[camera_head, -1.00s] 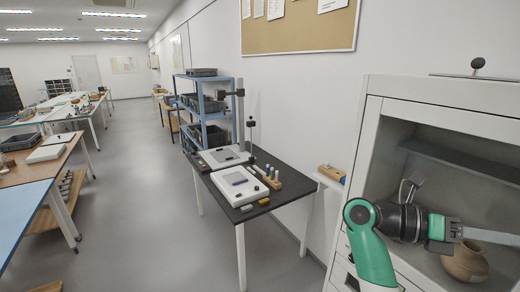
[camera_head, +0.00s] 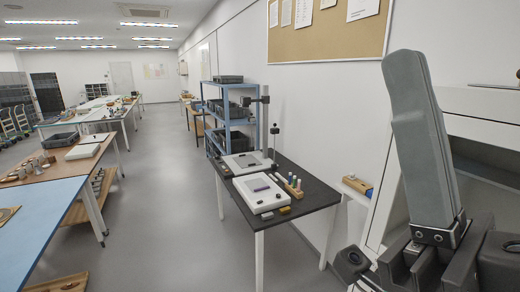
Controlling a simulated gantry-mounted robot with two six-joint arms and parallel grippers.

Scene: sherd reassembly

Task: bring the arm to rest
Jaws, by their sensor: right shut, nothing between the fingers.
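My right gripper (camera_head: 405,70) is large and close on the right side of the head view. Its grey fingers point up and are shut together, with nothing seen between them. Its dark wrist and mount fill the lower right corner. It stands in front of the white cabinet (camera_head: 480,128) and hides much of it, including most of the inside. My left gripper is not in view.
A black-topped table (camera_head: 312,195) stands left of my right gripper, bearing a white tray (camera_head: 259,203) and a stand with a column (camera_head: 265,128). Blue shelving (camera_head: 226,110) is behind it. Clear grey floor (camera_head: 165,215) runs along the left.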

